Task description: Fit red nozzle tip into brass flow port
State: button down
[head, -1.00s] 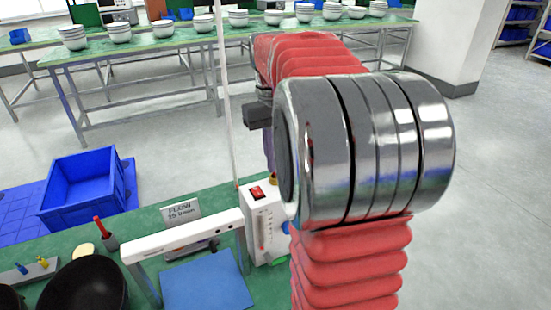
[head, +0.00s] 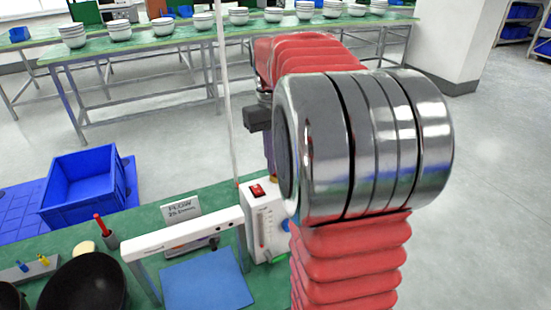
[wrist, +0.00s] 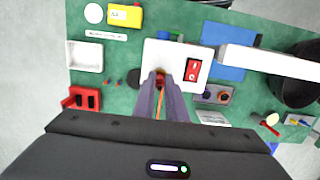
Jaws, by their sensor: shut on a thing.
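In the wrist view my gripper (wrist: 161,82) has its two purple fingers shut on the small red nozzle tip (wrist: 160,79), which shows between the fingertips. The fingertips are over the white flow meter box (wrist: 178,53), left of its red rocker switch (wrist: 194,70). The brass flow port is hidden or too small to tell apart under the fingertips, so I cannot tell whether the tip touches it. In the head view the flow meter box (head: 262,222) stands upright, and my arm covers most of my gripper.
A white frame (head: 185,235) over a blue mat (head: 205,282) stands left of the box. A black bowl (head: 85,287), a flow sign (head: 181,209) and a red-handled tool (head: 104,230) are near. In the wrist view a red holder (wrist: 83,98) and white tray (wrist: 86,56) lie left.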

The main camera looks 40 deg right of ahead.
jog(key=shift+f, duration=0.55)
jog(key=c, duration=1.7)
grip_release()
jog(key=shift+r, duration=0.1)
jog(key=r, duration=0.4)
jog(key=w+r, duration=0.1)
jog(key=r, duration=0.8)
jog(key=shift+w+d+r, duration=0.2)
jog(key=shift+w, duration=0.15)
